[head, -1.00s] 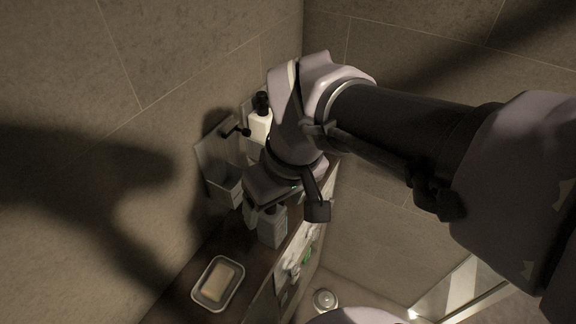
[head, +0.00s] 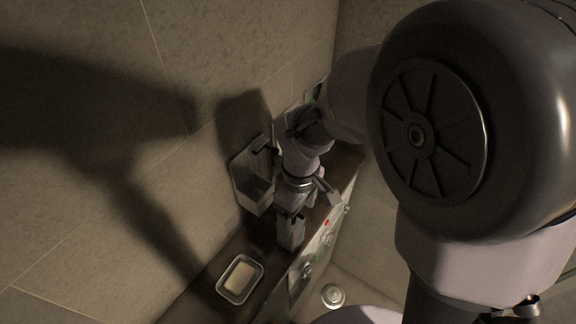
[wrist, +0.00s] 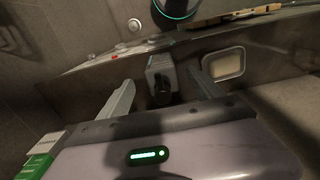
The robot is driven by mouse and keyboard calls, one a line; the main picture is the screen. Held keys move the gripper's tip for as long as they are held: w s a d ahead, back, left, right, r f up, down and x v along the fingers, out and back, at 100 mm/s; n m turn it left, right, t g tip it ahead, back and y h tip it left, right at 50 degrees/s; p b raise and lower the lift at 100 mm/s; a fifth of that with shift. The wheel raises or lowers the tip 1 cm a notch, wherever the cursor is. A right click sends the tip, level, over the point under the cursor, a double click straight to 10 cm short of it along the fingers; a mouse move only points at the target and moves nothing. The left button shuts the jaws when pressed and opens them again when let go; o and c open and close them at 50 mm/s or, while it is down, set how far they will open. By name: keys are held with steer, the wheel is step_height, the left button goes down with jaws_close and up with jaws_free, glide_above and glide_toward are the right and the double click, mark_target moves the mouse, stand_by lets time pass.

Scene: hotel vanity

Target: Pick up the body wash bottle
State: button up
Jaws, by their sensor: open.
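A grey block-shaped bottle (head: 290,236) with a dark cap stands on the dark ledge (head: 228,247). I take it for the body wash bottle, though no label can be read. In the wrist view the bottle (wrist: 157,66) stands between the two spread fingers, its black cap towards me. My gripper (wrist: 160,82) is open, one finger on each side, with visible gaps. In the head view my gripper (head: 292,212) points down over the bottle top and hides part of it.
A dish (head: 223,290) with a pale soap bar lies on the ledge, nearer the camera. A grey holder (head: 246,185) hangs on the tiled wall, close left of my gripper. A white-and-green object (wrist: 42,158) shows at the wrist view's lower left.

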mark_target(297, 224)
step_height(297, 224, down, 4)
steer(key=shift+w+a+r, duration=0.1)
steer(key=shift+w+r, duration=0.05)
steer(key=shift+r, duration=0.2)
steer(key=shift+c, duration=0.2)
jaws_close()
